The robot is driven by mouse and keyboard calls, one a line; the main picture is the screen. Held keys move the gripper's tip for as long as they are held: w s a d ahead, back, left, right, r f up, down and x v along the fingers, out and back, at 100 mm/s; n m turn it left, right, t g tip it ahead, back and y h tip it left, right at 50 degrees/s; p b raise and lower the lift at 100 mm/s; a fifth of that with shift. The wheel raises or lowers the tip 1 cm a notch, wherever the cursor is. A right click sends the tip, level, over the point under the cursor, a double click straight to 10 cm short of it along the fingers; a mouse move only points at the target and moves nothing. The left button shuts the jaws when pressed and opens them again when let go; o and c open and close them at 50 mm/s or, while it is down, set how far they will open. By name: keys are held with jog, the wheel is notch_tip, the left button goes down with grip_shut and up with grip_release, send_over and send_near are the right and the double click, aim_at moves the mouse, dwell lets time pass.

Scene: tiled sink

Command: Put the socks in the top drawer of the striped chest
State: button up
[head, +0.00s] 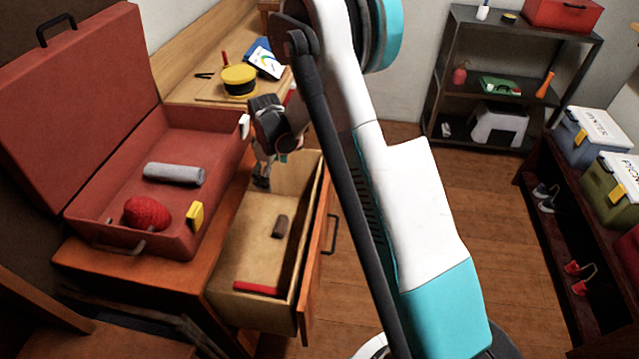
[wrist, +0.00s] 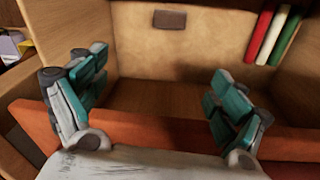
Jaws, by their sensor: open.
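My gripper (head: 262,178) is open over the far end of a pulled-out wooden drawer (head: 250,215). In the wrist view its teal-padded fingers (wrist: 157,90) stand wide apart with nothing between them. A small dark brown block-like item (head: 281,227) lies in the drawer; it also shows in the wrist view (wrist: 169,19). I cannot identify the socks for certain: a grey roll (head: 174,174) and a red rounded bundle (head: 147,213) lie in the open red suitcase (head: 110,238). No stripes are clear on the drawer's chest, which my arm and the suitcase partly hide.
A red bar (head: 256,288) lies at the drawer's near end; red, white and green bars (wrist: 270,35) show in the wrist view. A yellow item (head: 195,216) is by the suitcase rim. A yellow-black tin (head: 239,80) stands behind. The floor (head: 440,190) right of the drawer is clear.

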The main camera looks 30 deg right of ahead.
jog(key=s+r+m+t, duration=0.1)
jog(key=s+r+m, duration=0.1)
jog(key=s+r, duration=0.7)
jog(key=s+r+m+t, duration=0.2)
jog(key=s+r, duration=0.2)
jog(key=r, duration=0.9)
jog(key=s+r+m+t, duration=0.1)
jog(key=s+r+m, duration=0.1)
jog(key=s, duration=0.8)
jog(key=s+r+m+t, duration=0.1)
jog(key=s+r+m, duration=0.1)
jog(key=s, duration=0.8)
jog(key=shift+s+r+m+t, duration=0.15)
jog(key=shift+r+m+t, duration=0.15)
jog(key=shift+t, duration=0.1)
